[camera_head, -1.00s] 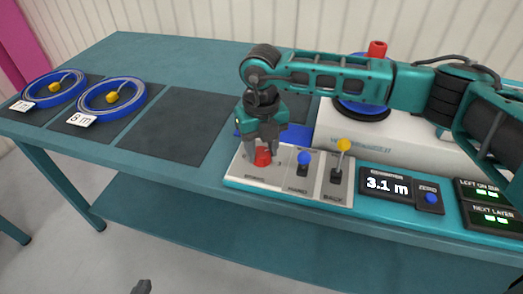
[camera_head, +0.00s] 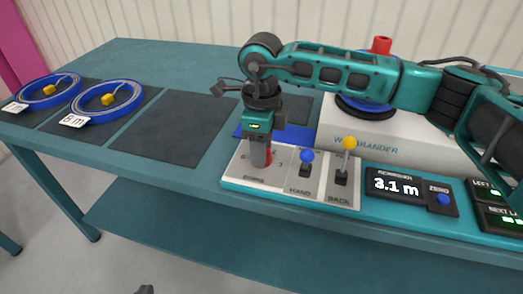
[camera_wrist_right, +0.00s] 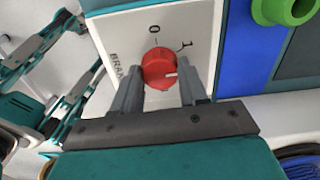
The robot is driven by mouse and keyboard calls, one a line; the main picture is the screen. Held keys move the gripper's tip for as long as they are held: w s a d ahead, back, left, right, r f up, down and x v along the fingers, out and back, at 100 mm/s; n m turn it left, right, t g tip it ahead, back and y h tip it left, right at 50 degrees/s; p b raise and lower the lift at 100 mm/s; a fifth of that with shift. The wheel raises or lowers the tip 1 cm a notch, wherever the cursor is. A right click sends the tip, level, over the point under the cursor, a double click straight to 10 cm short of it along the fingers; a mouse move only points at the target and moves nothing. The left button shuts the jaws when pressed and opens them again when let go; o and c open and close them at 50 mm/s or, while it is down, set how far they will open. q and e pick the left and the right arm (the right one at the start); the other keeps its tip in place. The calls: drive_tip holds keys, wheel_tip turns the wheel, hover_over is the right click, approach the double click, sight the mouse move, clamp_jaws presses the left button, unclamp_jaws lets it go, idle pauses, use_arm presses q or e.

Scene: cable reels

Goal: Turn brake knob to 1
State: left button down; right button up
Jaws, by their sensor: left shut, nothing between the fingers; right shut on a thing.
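The red brake knob (camera_wrist_right: 158,68) sits on the white brake panel (camera_wrist_right: 125,30) with its printed scale. In the right wrist view, the 0 and 1 are readable; other marks are hidden by the fingers. The knob's white mark points right toward one finger, past the direction of the 1. My right gripper (camera_wrist_right: 160,90) is shut on the knob, one finger on each side. In the head view, my right gripper (camera_head: 261,160) comes down onto the knob (camera_head: 268,157), partly covering it. My left gripper (camera_head: 144,289) shows only as a dark tip at the bottom edge, shut and empty.
Beside the brake are a blue-knobbed lever (camera_head: 307,157) and a yellow-knobbed lever (camera_head: 348,143), close to my right gripper. A display (camera_head: 396,185) reads 3.1 m. Two blue cable coils (camera_head: 108,99) lie at the left; a dark mat (camera_head: 185,125) is bare.

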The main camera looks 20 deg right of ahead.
drive_tip(key=shift+n+b, duration=0.3)
drive_tip(key=shift+n, duration=0.6)
drive_tip(key=shift+n+b, duration=0.6)
drive_tip(key=shift+n, duration=1.1)
drive_tip(key=shift+r, duration=0.1)
drive_tip(key=o, duration=1.1)
drive_tip(key=shift+c, duration=0.2)
wheel_tip(320, 180, up, 13)
drive_tip(key=p, duration=0.1)
drive_tip(key=shift+p, duration=0.3)
